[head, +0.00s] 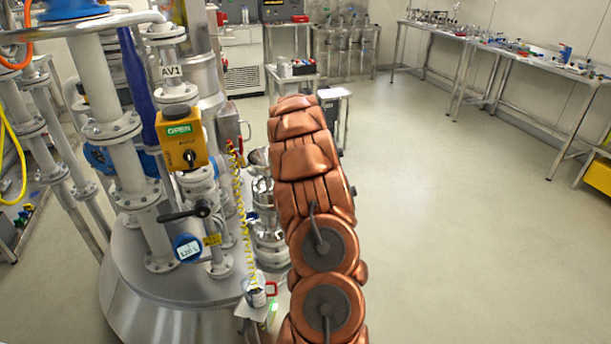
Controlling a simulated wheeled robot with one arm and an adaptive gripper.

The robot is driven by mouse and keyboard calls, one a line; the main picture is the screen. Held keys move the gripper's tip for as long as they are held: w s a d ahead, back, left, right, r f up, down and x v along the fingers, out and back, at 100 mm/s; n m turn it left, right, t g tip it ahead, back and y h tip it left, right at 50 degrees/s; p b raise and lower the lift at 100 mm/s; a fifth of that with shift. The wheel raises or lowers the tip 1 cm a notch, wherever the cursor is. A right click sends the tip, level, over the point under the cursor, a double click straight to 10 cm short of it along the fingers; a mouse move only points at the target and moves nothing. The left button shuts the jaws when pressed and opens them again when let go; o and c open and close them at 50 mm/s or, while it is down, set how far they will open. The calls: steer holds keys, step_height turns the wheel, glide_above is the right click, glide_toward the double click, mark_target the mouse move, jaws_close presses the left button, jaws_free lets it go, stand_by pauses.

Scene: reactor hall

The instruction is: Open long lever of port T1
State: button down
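No label reading T1 can be made out, so I cannot tell which part is port T1. A black lever handle (187,212) sticks out to the left from a white valve pipe on the reactor (150,268). A small yellow tag (212,240), too small to read, is just below it. A red handle (271,289) shows lower down on a small fitting beside the reactor. My copper arm rises right of the reactor and hides part of what lies behind it. My gripper is not visible.
A yellow actuator (181,138) marked OPEN sits above the black lever. A round gauge (187,248) and coiled yellow hose (239,215) are close by. White pipes crowd the left. Benches (500,52) line the right wall; the floor (450,220) there is clear.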

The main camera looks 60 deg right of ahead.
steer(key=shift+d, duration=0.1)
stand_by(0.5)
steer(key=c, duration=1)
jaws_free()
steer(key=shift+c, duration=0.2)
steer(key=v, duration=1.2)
